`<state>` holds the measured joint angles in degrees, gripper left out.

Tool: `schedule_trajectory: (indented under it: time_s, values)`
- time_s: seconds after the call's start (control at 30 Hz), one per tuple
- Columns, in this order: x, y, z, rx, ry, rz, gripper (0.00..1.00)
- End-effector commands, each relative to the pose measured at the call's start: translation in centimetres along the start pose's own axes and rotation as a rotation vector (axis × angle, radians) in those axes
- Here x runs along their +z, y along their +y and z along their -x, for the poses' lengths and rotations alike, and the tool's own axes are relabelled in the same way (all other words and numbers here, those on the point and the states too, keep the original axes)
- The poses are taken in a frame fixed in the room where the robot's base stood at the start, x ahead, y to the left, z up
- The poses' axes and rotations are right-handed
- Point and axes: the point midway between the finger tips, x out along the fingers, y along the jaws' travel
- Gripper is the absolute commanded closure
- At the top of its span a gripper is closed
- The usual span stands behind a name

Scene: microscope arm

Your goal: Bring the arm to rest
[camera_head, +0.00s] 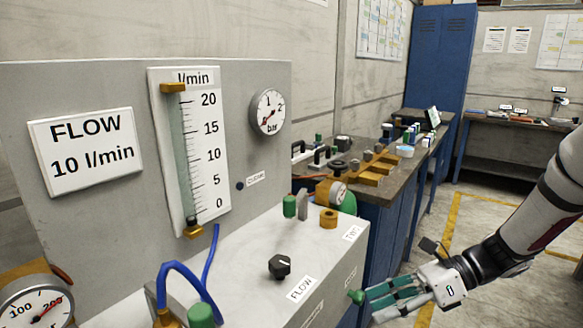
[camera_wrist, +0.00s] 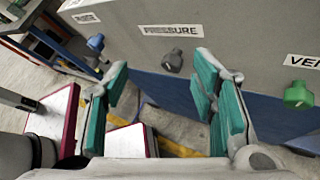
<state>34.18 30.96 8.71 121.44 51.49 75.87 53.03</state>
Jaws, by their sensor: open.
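My gripper (camera_head: 378,298) is at the lower right in the head view, in front of the grey panel unit's front face. Its teal-padded fingers also show in the wrist view (camera_wrist: 160,82), spread apart with nothing between them. My arm comes in from the right edge. A green knob (camera_head: 355,296) sits on the front face close by the fingertips; I cannot tell from the head view whether they touch. In the wrist view the green knob (camera_wrist: 298,95) under the cut-off "VEN" label is clear of the fingers, to their right. A dark knob (camera_wrist: 172,61) is below the PRESSURE label.
The grey panel unit (camera_head: 268,88) carries a flow tube (camera_head: 190,150), gauges and a black FLOW knob (camera_head: 279,266). A blue knob (camera_wrist: 95,43) is at left in the wrist view. A bench (camera_head: 425,158) with small parts stands behind. Open floor (camera_head: 480,225) lies at right.

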Motion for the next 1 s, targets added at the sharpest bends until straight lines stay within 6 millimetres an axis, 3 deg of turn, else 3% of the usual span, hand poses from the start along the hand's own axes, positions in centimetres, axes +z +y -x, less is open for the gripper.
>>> schedule_trajectory:
  time_s: [0.2,0.5,0.8,1.0]
  values:
    - [2.1,6.9,-0.3,0.074,0.255,0.371,0.48]
    - [2.4,15.3,0.6,0.210,0.571,0.863,0.48]
    - [0.8,22.1,2.7,0.372,0.865,1.328,0.48]
    - [-0.7,24.8,4.2,0.471,1.021,1.565,0.48]
